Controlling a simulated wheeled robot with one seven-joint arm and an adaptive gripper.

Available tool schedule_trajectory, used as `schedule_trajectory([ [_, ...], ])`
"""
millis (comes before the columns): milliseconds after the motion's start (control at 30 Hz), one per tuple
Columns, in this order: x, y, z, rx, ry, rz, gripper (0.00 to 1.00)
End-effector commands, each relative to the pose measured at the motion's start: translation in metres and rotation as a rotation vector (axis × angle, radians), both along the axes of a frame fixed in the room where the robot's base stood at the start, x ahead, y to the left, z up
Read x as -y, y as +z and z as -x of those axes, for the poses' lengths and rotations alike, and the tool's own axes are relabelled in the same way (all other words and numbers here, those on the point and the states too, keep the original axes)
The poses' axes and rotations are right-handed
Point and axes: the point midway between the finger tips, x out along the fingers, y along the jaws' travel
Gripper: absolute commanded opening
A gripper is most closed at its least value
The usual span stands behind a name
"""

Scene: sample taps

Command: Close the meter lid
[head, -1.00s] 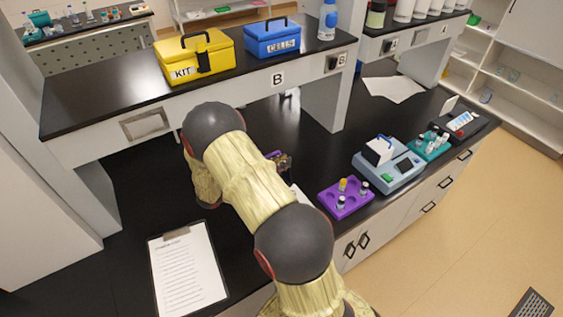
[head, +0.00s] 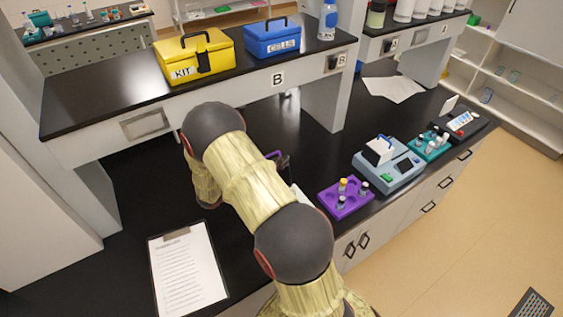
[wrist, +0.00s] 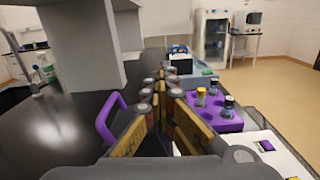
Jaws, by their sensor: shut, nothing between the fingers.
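The meter is a blue-grey box (head: 391,178) with a dark screen and a green button, on the bench right of the purple rack. Its lid (head: 379,150), a pale panel, stands raised and tilted at the back left of the meter. In the wrist view the meter (wrist: 200,80) is partly hidden behind the fingers and rack. My gripper (wrist: 160,92) is shut and empty, above the bench, short of the meter and apart from it. In the head view my gripper (head: 282,165) is mostly hidden behind my arm.
A purple rack (head: 346,204) with a few vials stands between my gripper and the meter. A purple handle-like loop (wrist: 108,119) is left of my fingers. A teal rack (head: 428,148) stands beyond the meter. A shelf (head: 130,90) with yellow and blue boxes overhangs the bench.

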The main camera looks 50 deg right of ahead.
Motion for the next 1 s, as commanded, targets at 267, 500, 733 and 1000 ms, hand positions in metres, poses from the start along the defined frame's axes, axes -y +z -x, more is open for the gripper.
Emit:
schedule_trajectory([
  [267,0.0,0.0,0.0,0.0,0.0,0.0,0.11],
  [500,0.0,0.0,0.0,0.0,0.0,0.0,0.25],
  [733,0.0,0.0,0.0,0.0,0.0,0.0,0.26],
  [1000,-0.017,0.0,-0.006,0.0,0.003,0.0,0.26],
])
